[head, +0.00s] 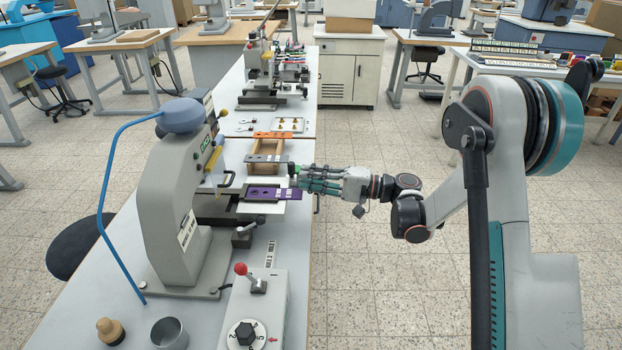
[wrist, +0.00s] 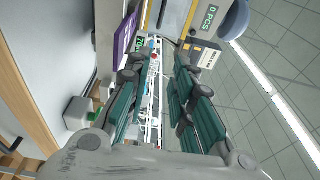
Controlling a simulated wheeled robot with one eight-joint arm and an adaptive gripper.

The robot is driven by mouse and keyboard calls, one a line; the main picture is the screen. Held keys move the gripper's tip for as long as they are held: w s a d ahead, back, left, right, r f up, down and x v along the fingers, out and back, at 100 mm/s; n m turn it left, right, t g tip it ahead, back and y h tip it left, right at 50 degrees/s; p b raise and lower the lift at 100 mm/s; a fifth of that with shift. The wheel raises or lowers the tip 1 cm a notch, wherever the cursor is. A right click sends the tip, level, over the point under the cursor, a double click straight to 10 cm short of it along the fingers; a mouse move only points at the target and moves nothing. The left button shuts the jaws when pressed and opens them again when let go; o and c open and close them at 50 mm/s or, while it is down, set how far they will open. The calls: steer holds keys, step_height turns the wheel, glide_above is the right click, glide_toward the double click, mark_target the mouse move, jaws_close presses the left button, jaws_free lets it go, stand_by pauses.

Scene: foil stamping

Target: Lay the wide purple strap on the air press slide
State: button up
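The wide purple strap (head: 268,194), with pale marks and a hole near its left end, lies flat over the pale plate of the air press slide (head: 262,208) in the head view. The grey air press (head: 172,185) stands to its left. My gripper (head: 297,178) is just beyond the strap's right end, pointing left. In the wrist view the dark green fingers of my gripper (wrist: 152,80) are apart, with nothing held between them. The purple strap (wrist: 124,40) shows at the upper left, outside the fingers. Any contact between finger and strap cannot be told.
A wooden box (head: 263,150) with a dark grey strap (head: 266,159) and an orange strap (head: 272,135) stands behind the slide. A control box (head: 258,310) with a red-knobbed lever is in front. A metal cup (head: 169,334) stands near the front. The aisle at right is clear.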

steer(key=s+d, duration=0.2)
steer(key=d, duration=0.9)
steer(key=shift+s+d+f, duration=0.15)
steer(key=shift+d, duration=0.25)
